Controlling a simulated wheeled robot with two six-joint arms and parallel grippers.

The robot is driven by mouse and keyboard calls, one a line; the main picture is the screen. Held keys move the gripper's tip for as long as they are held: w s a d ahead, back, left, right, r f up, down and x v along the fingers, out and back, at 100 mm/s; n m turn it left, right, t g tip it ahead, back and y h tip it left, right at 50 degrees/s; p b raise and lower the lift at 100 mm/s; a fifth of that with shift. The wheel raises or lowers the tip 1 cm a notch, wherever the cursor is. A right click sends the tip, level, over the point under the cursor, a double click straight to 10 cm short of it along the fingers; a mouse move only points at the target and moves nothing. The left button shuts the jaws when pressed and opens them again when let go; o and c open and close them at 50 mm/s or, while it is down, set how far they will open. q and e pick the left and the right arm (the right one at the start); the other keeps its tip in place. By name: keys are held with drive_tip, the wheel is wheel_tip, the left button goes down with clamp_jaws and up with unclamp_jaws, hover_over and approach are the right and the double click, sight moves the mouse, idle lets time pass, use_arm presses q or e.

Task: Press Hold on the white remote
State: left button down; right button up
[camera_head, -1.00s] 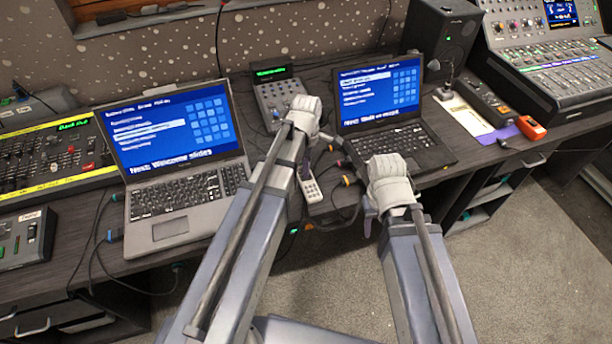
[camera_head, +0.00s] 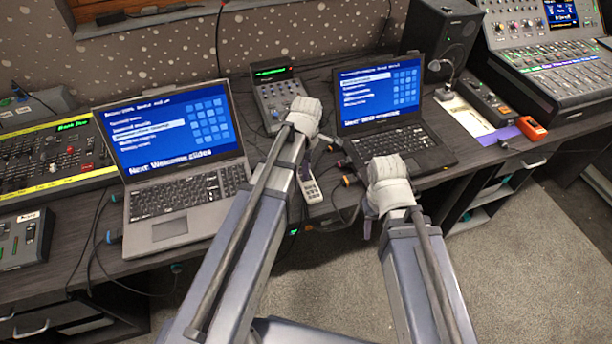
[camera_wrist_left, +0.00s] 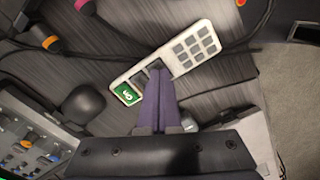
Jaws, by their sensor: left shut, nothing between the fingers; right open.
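The white remote (camera_wrist_left: 192,50) lies on the dark desk in the left wrist view. It has a green label at its left end, dark buttons in the middle and several grey buttons at the right. My left gripper (camera_wrist_left: 157,73) is shut and empty, its purple fingertips over the dark middle buttons. They hide part of these buttons; I cannot tell whether they touch. In the head view the remote (camera_head: 313,191) shows beside my left forearm, partly covered. My right gripper (camera_head: 368,226) hangs at the desk's front edge, away from the remote; its fingers are mostly hidden.
An open laptop (camera_head: 170,229) stands left of my left arm and a second one (camera_head: 392,138) stands behind my right gripper. A small mixer (camera_head: 280,98) sits between them. Cables with coloured plugs lie around the remote (camera_wrist_left: 48,40). A black knob-like object (camera_wrist_left: 84,103) is near its left end.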

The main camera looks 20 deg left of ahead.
use_arm(q)
drive_tip(key=shift+r, duration=0.15)
wheel_tip(320, 180, up, 7)
drive_tip(key=p, duration=0.7)
idle(0.3)
drive_tip(key=shift+s+d+m, duration=0.3)
drive_tip(key=shift+s+m, duration=0.05)
drive_tip(key=shift+m, duration=0.05)
drive_tip(key=s+d+m, duration=0.5)
drive_tip(key=s+m, duration=0.1)
drive_tip(key=m, duration=0.5)
drive_tip(key=s+d+m+y, duration=0.1)
drive_tip(key=s+d+m, duration=0.4)
drive_tip(key=m, duration=0.5)
drive_tip(key=shift+s+m, duration=0.4)
drive_tip(key=shift+s, duration=0.9)
